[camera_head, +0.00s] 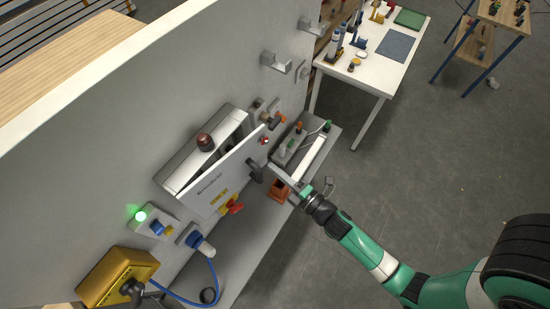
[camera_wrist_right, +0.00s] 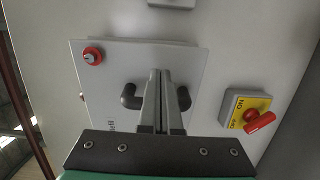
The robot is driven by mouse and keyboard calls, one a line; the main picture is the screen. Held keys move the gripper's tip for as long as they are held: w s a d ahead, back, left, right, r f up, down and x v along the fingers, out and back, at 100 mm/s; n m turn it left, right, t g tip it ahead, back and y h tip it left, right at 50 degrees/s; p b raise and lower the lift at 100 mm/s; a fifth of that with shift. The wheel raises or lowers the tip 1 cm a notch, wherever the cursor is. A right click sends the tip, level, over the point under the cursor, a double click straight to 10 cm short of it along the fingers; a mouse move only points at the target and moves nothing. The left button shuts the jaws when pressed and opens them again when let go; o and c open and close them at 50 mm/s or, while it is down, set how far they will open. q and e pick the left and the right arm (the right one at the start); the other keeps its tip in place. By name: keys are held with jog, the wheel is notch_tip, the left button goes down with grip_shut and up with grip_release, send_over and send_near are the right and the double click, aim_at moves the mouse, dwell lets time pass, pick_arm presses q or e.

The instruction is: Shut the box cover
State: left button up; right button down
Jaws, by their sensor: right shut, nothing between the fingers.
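The grey box (camera_head: 202,147) is fixed to the upright panel. Its pale cover (camera_head: 216,190) stands partly open, with a dark gap between it and the box along the upper edge. The cover carries a dark handle (camera_head: 255,171) and a red knob (camera_head: 264,140). In the right wrist view the cover (camera_wrist_right: 190,65) fills the middle. My right gripper (camera_head: 272,168) is shut and empty, with its fingertips close to the handle. In that wrist view its fingers (camera_wrist_right: 159,75) hide the handle's middle; I cannot tell whether they touch it. My left gripper is not in view.
A red switch on a yellow plate (camera_wrist_right: 249,112) sits beside the cover. A grey shelf (camera_head: 240,247) runs below, with an orange block (camera_head: 279,190) on it. Blue plugs and a yellow box (camera_head: 117,278) are at lower left. Open floor lies to the right.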

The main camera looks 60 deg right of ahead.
jog(key=s+d+p, duration=0.3)
jog(key=s+d, duration=0.4)
jog(key=shift+d, duration=0.25)
jog(key=shift+s, duration=0.1)
